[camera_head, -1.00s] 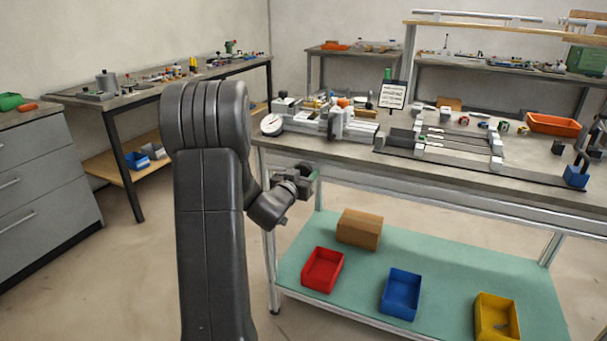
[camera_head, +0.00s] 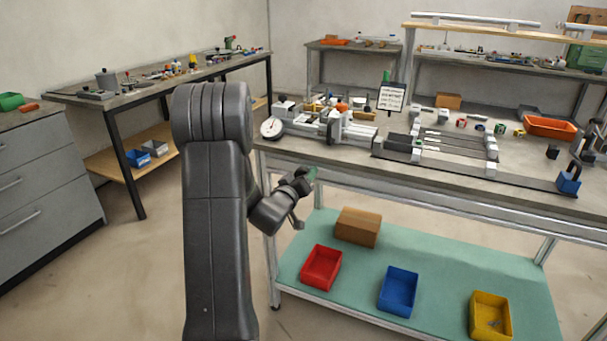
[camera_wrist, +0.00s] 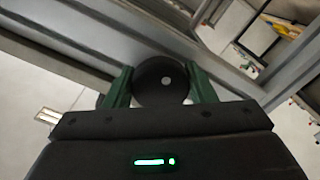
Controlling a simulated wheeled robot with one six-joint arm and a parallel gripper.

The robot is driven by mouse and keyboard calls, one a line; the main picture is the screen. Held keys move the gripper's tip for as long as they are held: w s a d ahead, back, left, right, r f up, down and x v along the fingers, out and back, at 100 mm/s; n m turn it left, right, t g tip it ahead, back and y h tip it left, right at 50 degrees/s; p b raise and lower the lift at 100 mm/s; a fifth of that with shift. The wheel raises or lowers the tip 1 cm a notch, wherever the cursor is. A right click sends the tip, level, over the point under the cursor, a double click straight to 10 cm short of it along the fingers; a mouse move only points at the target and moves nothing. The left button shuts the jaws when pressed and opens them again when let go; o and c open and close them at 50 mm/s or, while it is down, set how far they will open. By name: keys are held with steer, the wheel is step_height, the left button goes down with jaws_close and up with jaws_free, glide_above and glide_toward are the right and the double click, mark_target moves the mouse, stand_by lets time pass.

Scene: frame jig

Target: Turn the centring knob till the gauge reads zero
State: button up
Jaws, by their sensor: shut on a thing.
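The centring knob is a round black knob (camera_wrist: 163,80) with a pale dot at its centre, seen face-on in the wrist view. My gripper (camera_wrist: 162,88) has its two green fingers on either side of it, shut on it. In the head view my gripper (camera_head: 311,175) is at the workbench's front edge, below the top; the knob is hidden there. The gauge (camera_head: 271,128) is a round white dial at the left end of the grey fixture (camera_head: 355,130) on the bench. Its needle is too small to read.
The workbench (camera_head: 450,180) holds a rail frame and small parts. An orange bin (camera_head: 550,127) stands at the right. On the lower shelf are a cardboard box (camera_head: 358,227) and red (camera_head: 321,268), blue (camera_head: 398,291) and yellow (camera_head: 491,316) bins. The floor left of my arm is clear.

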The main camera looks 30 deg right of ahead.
steer(key=shift+n, duration=0.6)
steer(key=o, duration=1)
steer(key=v, duration=1.4)
steer(key=shift+d+p, duration=0.1)
steer(key=shift+p, duration=0.2)
steer(key=x, duration=1.3)
steer(key=shift+w+d, duration=0.25)
steer(key=shift+d, duration=0.05)
